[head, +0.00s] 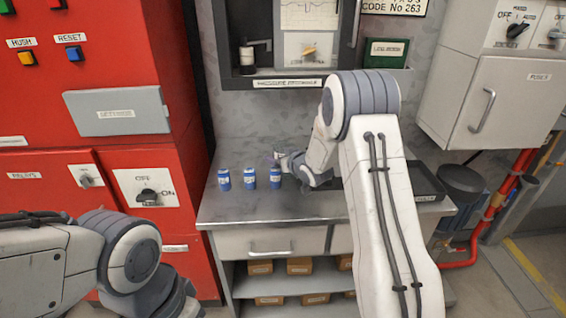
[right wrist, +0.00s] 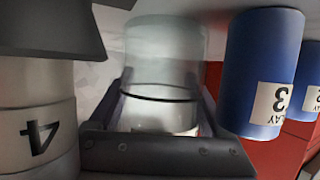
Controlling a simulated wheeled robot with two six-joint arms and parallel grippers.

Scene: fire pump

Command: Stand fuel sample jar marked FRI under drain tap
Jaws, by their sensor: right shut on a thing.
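My right gripper (head: 283,160) is at the back of the grey bench, beside the blue cylinders. In the right wrist view its two fingers (right wrist: 163,92) are shut on a clear, pale jar (right wrist: 165,50), one finger on each side. A label shows only partly low on the jar, and I cannot read FRI on it. In the head view the jar (head: 277,156) shows as a small pale shape, mostly hidden by the gripper and a blue cylinder.
Three blue cylinders (head: 249,178) stand in a row on the bench (head: 270,208); one (right wrist: 265,70) marked 3 is close to the jar. A pale cylinder (right wrist: 35,125) marked 4 is on its other side. A dark tray (head: 427,190) lies at right.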

